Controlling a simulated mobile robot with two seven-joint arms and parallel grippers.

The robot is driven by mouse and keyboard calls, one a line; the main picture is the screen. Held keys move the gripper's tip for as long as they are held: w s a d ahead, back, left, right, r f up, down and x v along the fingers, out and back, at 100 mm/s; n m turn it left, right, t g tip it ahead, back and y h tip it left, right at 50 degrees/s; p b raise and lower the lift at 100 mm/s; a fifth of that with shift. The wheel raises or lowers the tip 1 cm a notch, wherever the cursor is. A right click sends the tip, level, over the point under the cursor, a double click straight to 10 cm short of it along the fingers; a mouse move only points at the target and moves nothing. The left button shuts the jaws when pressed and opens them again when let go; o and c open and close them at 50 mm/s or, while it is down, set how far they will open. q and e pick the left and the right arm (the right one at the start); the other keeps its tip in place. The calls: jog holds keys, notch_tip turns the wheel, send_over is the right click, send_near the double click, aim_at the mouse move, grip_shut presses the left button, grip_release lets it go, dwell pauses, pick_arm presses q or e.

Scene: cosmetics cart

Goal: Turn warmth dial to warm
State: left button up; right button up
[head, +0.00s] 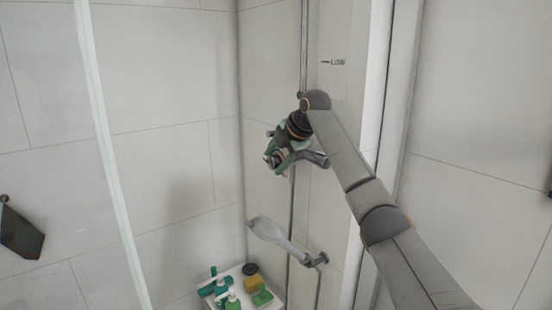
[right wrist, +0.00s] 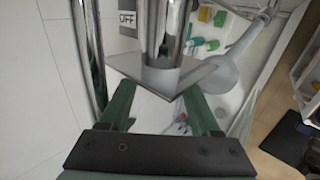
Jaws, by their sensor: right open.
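My right gripper (head: 276,157) reaches to the wall beside a vertical metal pipe in the head view. In the right wrist view, its green fingers (right wrist: 161,112) are open, one on each side of a grey fixture. The fixture has a flat square plate (right wrist: 150,75) and a short upright cylinder. I take it for the dial, but cannot be sure. An "OFF" label (right wrist: 127,18) shows behind it. I cannot tell if the fingers touch the fixture. In the head view the gripper mostly hides that spot. My left gripper is not in view.
A grey hand shower (head: 270,233) hangs on a bracket below the gripper. A small wall label (head: 333,62) is above, unreadable. A dark item (head: 20,232) hangs at far left.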

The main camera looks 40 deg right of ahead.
jog(key=shift+c, duration=0.3)
